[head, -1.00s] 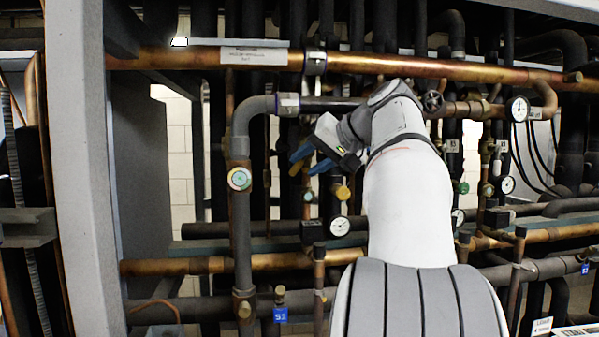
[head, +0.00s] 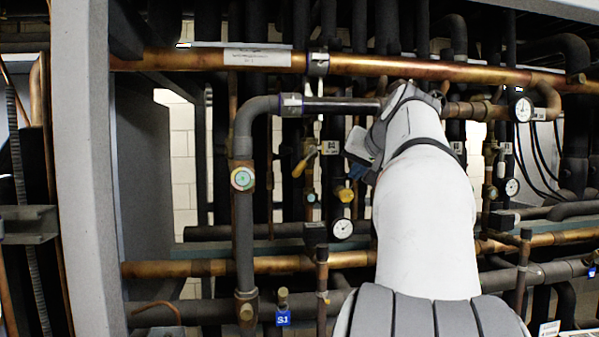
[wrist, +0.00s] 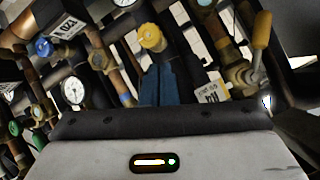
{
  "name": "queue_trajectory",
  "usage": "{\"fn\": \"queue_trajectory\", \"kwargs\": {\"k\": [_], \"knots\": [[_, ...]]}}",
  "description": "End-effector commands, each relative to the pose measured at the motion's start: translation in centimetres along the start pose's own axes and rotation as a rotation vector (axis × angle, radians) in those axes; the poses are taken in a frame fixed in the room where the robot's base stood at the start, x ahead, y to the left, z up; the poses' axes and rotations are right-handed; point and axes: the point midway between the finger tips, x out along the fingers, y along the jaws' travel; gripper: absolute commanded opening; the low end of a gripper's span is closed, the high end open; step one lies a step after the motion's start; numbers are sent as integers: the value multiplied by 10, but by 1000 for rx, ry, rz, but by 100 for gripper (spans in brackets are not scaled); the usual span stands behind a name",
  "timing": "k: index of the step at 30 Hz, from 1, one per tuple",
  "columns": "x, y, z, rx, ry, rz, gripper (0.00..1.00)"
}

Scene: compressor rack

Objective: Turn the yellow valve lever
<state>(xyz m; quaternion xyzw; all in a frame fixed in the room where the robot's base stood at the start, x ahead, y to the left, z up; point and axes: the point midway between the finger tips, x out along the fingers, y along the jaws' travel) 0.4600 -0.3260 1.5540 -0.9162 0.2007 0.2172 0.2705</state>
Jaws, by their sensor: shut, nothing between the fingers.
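The yellow valve lever (head: 304,163) shows left of my gripper in the head view, slanting down to the left from its pipe. In the wrist view the lever (wrist: 262,38) is at the upper right, its yellow grip up and its metal shank running down to a brass fitting. My gripper (head: 356,172) is right of the lever in the head view and partly hidden by my arm. In the wrist view its blue fingers (wrist: 158,84) are together and empty, clearly apart from the lever. They point toward a round yellow knob (wrist: 151,38).
The round yellow knob (head: 345,194) sits just below my gripper. A gauge (head: 342,228) hangs under it. A vertical pipe with a green-rimmed dial (head: 242,178) stands at left. A copper pipe (head: 400,68) crosses above. Pipes crowd the space behind.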

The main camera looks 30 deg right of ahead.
Motion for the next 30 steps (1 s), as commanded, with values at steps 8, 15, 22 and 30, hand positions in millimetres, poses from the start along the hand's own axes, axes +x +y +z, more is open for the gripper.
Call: {"fn": "queue_trajectory", "kwargs": {"k": [8, 15, 22, 30], "knots": [[-18, 66, -28, -137, 347, 338, 0], [-52, 68, -50, -395, 648, 465, 0], [-73, 28, -48, -698, 868, 426, 0], [-74, -41, 4, -1093, 1009, 202, 0]]}}
